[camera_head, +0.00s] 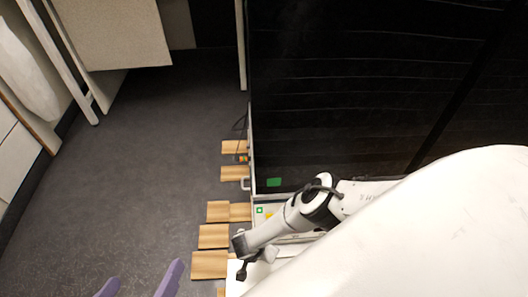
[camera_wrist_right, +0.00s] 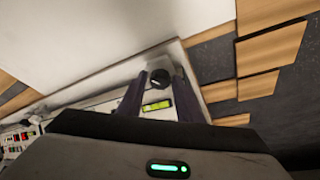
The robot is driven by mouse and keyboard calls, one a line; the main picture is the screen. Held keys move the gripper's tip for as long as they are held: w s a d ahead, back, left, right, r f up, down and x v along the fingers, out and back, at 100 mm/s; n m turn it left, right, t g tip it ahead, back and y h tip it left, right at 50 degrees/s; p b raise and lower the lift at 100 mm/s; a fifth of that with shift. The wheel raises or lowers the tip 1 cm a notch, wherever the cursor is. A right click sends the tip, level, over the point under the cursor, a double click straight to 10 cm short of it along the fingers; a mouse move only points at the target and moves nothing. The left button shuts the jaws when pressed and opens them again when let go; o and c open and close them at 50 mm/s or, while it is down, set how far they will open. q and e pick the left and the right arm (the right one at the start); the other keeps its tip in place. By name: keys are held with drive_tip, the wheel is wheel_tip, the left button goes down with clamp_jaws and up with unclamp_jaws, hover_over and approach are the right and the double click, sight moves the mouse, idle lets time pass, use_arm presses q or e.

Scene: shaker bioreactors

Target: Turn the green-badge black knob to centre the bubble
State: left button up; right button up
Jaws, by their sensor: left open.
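In the right wrist view a black knob (camera_wrist_right: 160,77) with a grey face stands at the corner of a white panel. My right gripper (camera_wrist_right: 160,76) is open, with its dark purple fingers spread on either side of the knob; gaps show between them. A yellow-green vial-like strip (camera_wrist_right: 157,105) lies between the fingers; its bubble is too small to make out. No green badge is clear beside this knob. In the head view my left gripper (camera_head: 140,284) is open and empty over the floor at the bottom edge. Which knob bears the green badge cannot be told there.
A black-fronted cabinet (camera_head: 350,90) with a green label (camera_head: 274,182) fills the upper right. Several wooden blocks (camera_head: 214,236) line its left side. A panel with red and green displays (camera_wrist_right: 20,138) is at the left in the wrist view. The grey floor (camera_head: 130,180) is clear.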

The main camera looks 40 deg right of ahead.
drive_tip(key=shift+c, duration=0.3)
drive_tip(key=c, duration=0.7)
